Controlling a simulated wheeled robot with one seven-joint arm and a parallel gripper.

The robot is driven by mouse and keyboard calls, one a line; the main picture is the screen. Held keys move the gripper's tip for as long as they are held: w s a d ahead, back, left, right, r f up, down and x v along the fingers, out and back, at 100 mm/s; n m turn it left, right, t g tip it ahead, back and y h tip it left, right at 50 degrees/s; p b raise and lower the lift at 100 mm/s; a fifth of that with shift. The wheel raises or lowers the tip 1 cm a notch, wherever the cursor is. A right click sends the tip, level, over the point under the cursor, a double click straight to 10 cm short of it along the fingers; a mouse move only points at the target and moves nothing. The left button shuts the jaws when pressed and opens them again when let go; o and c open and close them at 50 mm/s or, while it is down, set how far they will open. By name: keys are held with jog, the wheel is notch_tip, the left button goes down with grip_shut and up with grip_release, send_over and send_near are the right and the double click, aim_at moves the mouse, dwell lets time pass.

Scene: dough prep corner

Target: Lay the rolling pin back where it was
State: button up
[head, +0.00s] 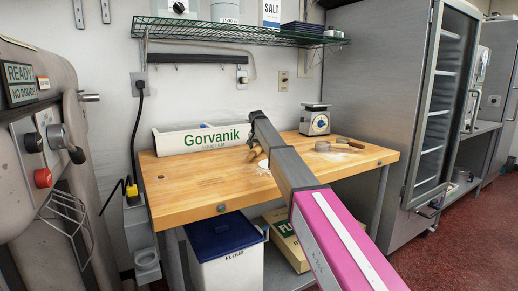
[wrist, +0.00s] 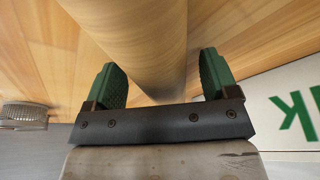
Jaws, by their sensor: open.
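The rolling pin is a pale wooden cylinder (wrist: 140,40) in the wrist view, running from the top edge down between my fingers. My gripper (wrist: 162,85) is open, with one green finger on each side of the pin. The left finger looks close to it and a gap shows on the right; I cannot tell whether either touches. In the head view a small part of the pin (head: 272,155) shows on the wooden worktop (head: 190,184), beside my arm.
A white Gorvanik box (head: 185,143) stands at the worktop's back left. A kitchen scale (head: 314,120) is at the back right, with a round metal tool (head: 323,146) and a wooden-handled tool (head: 349,142) before it. The front left is clear. A wire shelf (head: 235,34) hangs above.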

jog(key=shift+v, duration=3.85)
